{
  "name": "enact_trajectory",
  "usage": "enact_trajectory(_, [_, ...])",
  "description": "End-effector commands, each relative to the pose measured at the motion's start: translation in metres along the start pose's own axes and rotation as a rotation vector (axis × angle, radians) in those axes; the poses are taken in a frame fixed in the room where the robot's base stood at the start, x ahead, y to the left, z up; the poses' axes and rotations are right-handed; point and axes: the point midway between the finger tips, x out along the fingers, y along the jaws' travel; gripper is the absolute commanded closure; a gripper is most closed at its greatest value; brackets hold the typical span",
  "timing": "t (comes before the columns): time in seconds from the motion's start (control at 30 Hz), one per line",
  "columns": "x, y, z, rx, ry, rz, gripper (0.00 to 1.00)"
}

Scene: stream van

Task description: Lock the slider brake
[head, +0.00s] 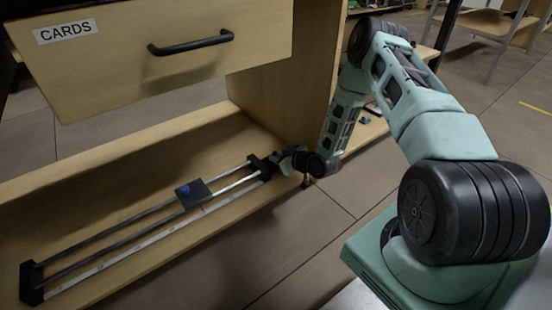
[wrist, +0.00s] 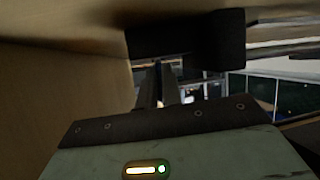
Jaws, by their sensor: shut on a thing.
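The slider (head: 135,235) lies on the lower wooden shelf, with long parallel rails between two black end blocks. Its dark carriage (head: 193,194) with a blue knob sits along the rails, nearer the right end. My gripper (head: 280,161) is at the right end block (head: 262,163). In the wrist view a black block (wrist: 190,40) fills the upper middle, just beyond my gripper's fingers (wrist: 160,88). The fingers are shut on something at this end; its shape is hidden. I cannot make out a separate brake part.
A drawer (head: 180,55) labelled CARDS, with a black handle (head: 192,43), hangs above the shelf. A wooden side panel (head: 290,95) stands close behind my gripper. The shelf's raised back edge (head: 110,152) runs behind the rails. Tiled floor (head: 330,225) is open in front.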

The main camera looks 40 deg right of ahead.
Motion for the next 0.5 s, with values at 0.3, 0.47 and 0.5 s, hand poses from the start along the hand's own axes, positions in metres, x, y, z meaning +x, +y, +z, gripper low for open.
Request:
enact_trajectory(0.3, [0.0002, -0.0015, -0.0053, -0.015, 0.100, 0.009, 1.00])
enact_trajectory(0.47, [-0.0001, -0.0015, -0.0061, -0.017, 0.109, 0.010, 1.00])
enact_trajectory(0.5, [-0.0001, -0.0015, -0.0063, -0.017, 0.110, 0.010, 1.00])
